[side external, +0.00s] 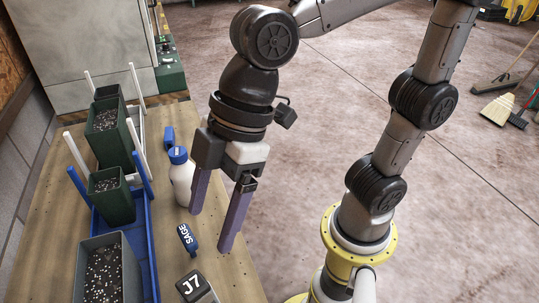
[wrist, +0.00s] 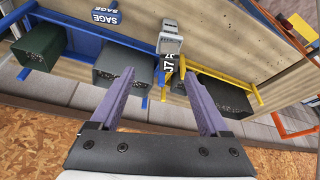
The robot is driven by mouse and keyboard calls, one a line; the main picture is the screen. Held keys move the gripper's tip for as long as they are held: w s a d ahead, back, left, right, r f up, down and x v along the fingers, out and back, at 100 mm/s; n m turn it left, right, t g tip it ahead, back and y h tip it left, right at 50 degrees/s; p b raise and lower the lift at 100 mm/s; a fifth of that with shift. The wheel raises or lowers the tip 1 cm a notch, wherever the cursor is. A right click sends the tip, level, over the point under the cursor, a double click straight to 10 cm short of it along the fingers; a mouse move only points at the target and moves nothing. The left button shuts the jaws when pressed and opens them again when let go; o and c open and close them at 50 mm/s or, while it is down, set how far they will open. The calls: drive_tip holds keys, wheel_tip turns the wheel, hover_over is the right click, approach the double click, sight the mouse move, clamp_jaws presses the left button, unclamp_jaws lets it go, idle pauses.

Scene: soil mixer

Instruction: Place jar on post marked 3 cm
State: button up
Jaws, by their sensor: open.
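A white bottle with a blue cap (side external: 182,180) stands upright on the wooden table, the most jar-like thing I see. I cannot read any 3 cm mark, and I cannot tell which post carries it. My gripper (side external: 211,229) points down with its two purple fingers spread apart and empty. In the side view it appears in front and to the right of the bottle, not holding it. In the wrist view the fingers (wrist: 160,74) are apart, with a grey block marked with a black label (wrist: 170,42) beyond the tips.
A blue tray (side external: 153,262) with upright posts holds dark pots of speckled soil (side external: 118,204). A SAGE tag (side external: 188,238) and a J7 block (side external: 195,287) lie near the fingers. The wrist view shows a yellow frame (wrist: 232,82). White posts (side external: 76,152) stand farther back.

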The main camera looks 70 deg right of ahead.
drive_tip(key=s+d+f+m+t+h, duration=0.1)
drive_tip(key=d+m, duration=0.5)
drive_tip(key=d, duration=0.6)
drive_tip(key=s+d+f+m+t+h, duration=0.1)
drive_tip(key=d+m, duration=0.5)
drive_tip(key=d, duration=0.6)
drive_tip(key=shift+s+d+f+m+t+h, duration=0.35)
drive_tip(key=shift+f+t+h, duration=0.4)
drive_tip(key=shift+h, duration=0.25)
